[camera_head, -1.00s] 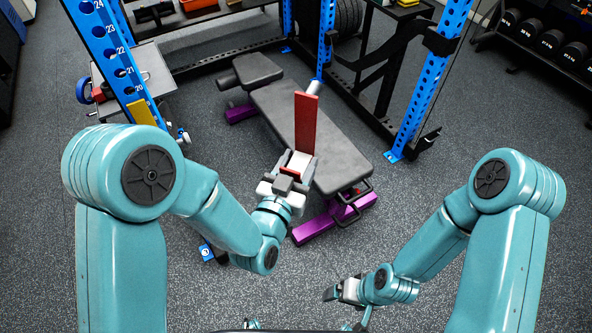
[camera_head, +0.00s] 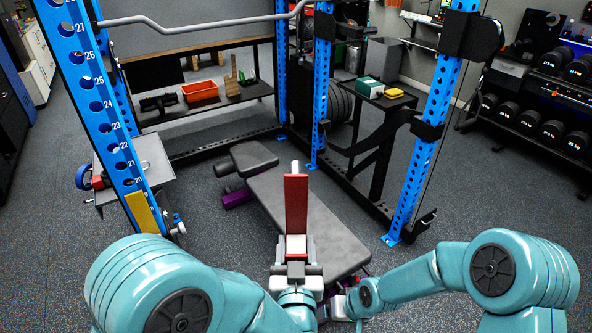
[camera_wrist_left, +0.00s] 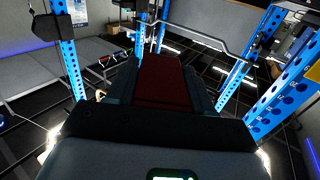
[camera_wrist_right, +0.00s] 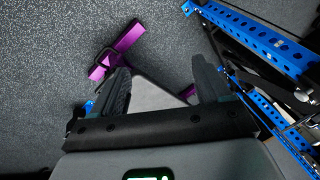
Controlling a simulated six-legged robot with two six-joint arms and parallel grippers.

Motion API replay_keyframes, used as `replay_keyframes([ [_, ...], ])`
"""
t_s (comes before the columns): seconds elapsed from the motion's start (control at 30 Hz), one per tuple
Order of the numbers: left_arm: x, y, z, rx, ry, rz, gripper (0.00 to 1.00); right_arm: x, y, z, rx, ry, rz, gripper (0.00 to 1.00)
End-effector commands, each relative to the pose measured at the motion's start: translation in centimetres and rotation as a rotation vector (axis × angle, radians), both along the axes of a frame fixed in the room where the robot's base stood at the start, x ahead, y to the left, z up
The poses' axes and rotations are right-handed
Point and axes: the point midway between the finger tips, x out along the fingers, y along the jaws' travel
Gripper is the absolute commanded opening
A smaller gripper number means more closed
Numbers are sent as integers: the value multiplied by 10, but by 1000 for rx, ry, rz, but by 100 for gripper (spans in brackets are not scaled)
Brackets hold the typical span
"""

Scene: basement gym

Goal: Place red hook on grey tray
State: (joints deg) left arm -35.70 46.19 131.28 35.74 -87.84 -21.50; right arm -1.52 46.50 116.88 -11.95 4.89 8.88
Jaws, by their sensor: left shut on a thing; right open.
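A flat red piece (camera_head: 296,203), which I take for the red hook, stands upright in my left gripper (camera_head: 296,246), in front of the bench. The left gripper is shut on its lower end. The red piece also shows between the fingers in the left wrist view (camera_wrist_left: 165,82). A grey tray-like top (camera_head: 152,158) stands at the left behind the blue rack post, well apart from the red piece. My right gripper (camera_wrist_right: 163,88) is open and empty in the right wrist view; in the head view it is low, beside the left one, and partly hidden.
A black padded bench (camera_head: 300,215) lies ahead. A numbered blue post (camera_head: 100,105) stands between my left side and the grey top, partly covering it. A shelf at the back holds an orange bin (camera_head: 200,91). Dumbbells (camera_head: 525,122) stand at the right. Floor at the far left is clear.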

Motion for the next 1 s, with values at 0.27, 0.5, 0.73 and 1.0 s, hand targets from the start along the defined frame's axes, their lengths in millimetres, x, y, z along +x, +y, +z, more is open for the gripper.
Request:
replay_keyframes([
  [0.27,0,0,2,-2,-7,0,0,116,16,148,-121,-222,63,77],
  [0.5,0,0,2,-2,-7,0,0,158,15,300,-225,-392,5,77],
  [0.73,0,0,2,-2,-7,-1,0,126,37,427,-270,-415,-112,77],
  [1.0,1,0,2,-2,-7,-1,0,48,91,445,-308,-202,-132,77],
])
